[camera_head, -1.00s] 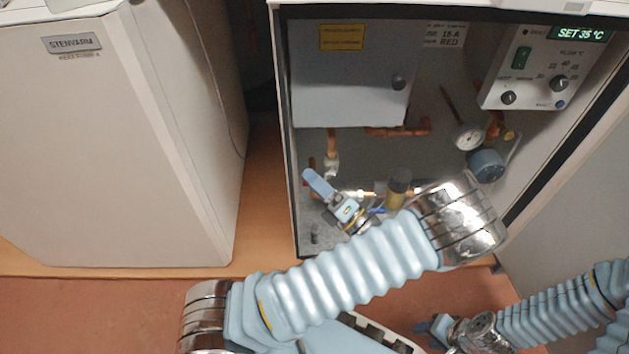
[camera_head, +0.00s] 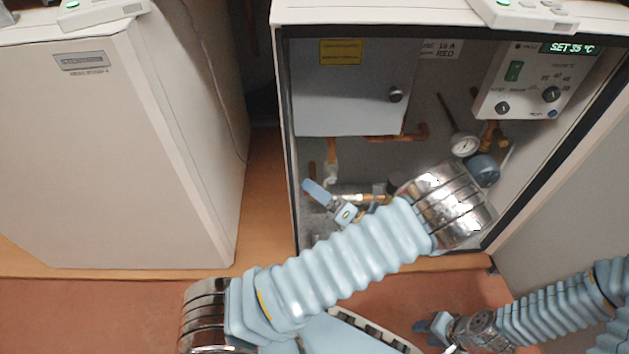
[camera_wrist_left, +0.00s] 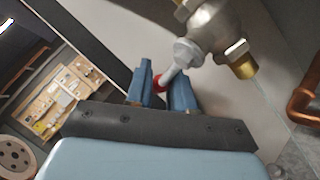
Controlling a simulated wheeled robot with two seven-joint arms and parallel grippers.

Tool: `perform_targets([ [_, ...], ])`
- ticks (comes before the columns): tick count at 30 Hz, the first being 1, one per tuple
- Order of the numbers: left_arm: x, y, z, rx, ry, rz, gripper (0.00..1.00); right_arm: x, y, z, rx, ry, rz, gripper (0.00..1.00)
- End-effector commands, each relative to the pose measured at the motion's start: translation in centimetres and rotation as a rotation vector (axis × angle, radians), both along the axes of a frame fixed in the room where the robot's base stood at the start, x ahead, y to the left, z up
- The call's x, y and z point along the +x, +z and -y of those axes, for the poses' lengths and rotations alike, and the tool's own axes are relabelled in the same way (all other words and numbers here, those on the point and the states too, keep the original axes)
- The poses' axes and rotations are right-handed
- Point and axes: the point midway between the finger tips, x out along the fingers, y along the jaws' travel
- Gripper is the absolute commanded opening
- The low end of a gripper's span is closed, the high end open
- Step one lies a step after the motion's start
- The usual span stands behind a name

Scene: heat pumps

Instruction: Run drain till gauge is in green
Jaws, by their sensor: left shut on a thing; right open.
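The open heat pump cabinet (camera_head: 284,130) stands in the middle and right of the head view. Its round white gauge (camera_head: 464,145) is at the right inside; its needle and coloured bands are too small to read. My left gripper (camera_head: 318,192) is low inside the cabinet at the left. The left wrist view shows its fingers (camera_wrist_left: 162,88) shut on a small grey lever (camera_wrist_left: 173,72) with a red part, below a metal valve (camera_wrist_left: 213,32) with a brass end. My right gripper (camera_head: 436,327) is open and empty, low in front of the cabinet.
A control panel (camera_head: 532,84) with knobs and a green switch reads SET 35 °C. A blue round part (camera_head: 483,169) is below the gauge. A grey box (camera_head: 350,95) is at the upper left inside. Another closed cabinet (camera_head: 110,160) stands at left. My left forearm hides the lower interior.

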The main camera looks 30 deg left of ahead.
Motion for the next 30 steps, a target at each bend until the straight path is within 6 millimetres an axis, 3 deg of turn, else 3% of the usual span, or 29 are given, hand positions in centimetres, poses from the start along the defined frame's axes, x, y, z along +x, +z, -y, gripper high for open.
perform_targets([
  [3,0.0,0.2,0.1,-0.084,0.002,0.046,0.00,-0.1,2.0,0.0,0.002,0.002,-0.003,0.43],
  [12,0.2,-0.8,0.4,-0.269,0.001,0.161,0.00,0.0,4.5,0.2,-0.004,-0.001,0.000,0.43],
  [30,0.4,-1.8,0.7,-0.409,-0.001,0.250,0.00,0.0,5.7,0.4,-0.010,-0.004,0.003,0.43],
])
